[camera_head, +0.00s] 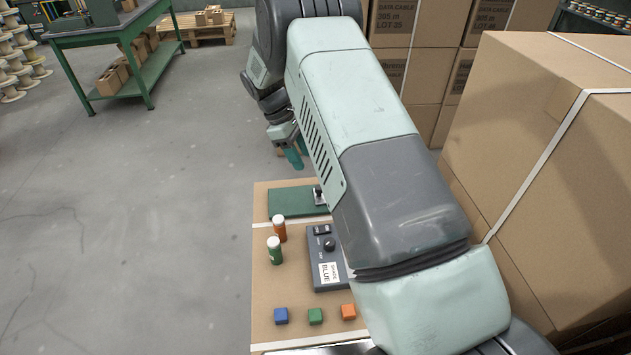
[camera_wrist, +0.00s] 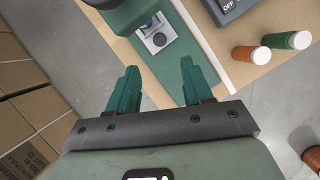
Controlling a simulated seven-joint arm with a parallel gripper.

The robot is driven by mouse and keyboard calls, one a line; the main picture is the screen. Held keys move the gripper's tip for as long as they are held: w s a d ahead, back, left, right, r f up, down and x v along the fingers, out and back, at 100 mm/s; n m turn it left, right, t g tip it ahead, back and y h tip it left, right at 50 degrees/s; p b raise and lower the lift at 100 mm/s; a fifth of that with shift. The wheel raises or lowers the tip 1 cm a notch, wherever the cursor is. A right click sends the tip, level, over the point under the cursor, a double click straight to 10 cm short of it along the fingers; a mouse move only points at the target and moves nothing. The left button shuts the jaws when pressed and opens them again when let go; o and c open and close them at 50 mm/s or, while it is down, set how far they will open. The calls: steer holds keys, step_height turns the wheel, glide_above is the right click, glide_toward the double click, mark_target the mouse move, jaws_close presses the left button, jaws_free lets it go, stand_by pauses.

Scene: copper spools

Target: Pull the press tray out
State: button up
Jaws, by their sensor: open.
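The green press base (camera_head: 290,202) lies at the far end of the cardboard-brown worktop, and it also shows in the wrist view (camera_wrist: 187,60). A silver square piece with a dark round spot, apparently the press tray (camera_wrist: 149,31), sits on it beside the green press head (camera_wrist: 115,14). In the head view my arm hides most of the press. My gripper (camera_head: 292,157) is beyond the worktop's far edge. In the wrist view its green fingers (camera_wrist: 161,84) are apart, with nothing between them, short of the tray and touching nothing visible.
An orange container (camera_head: 279,232) and a green container (camera_head: 275,254), both white-topped, stand left of a grey control box (camera_head: 325,250) labelled BLUE. Blue (camera_head: 281,316), green (camera_head: 315,316) and orange (camera_head: 348,312) cubes lie nearer.

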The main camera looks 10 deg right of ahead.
mark_target(316, 187)
steer(key=x, duration=1)
steer(key=shift+d+f, duration=0.1)
steer(key=shift+f, duration=0.1)
jaws_close()
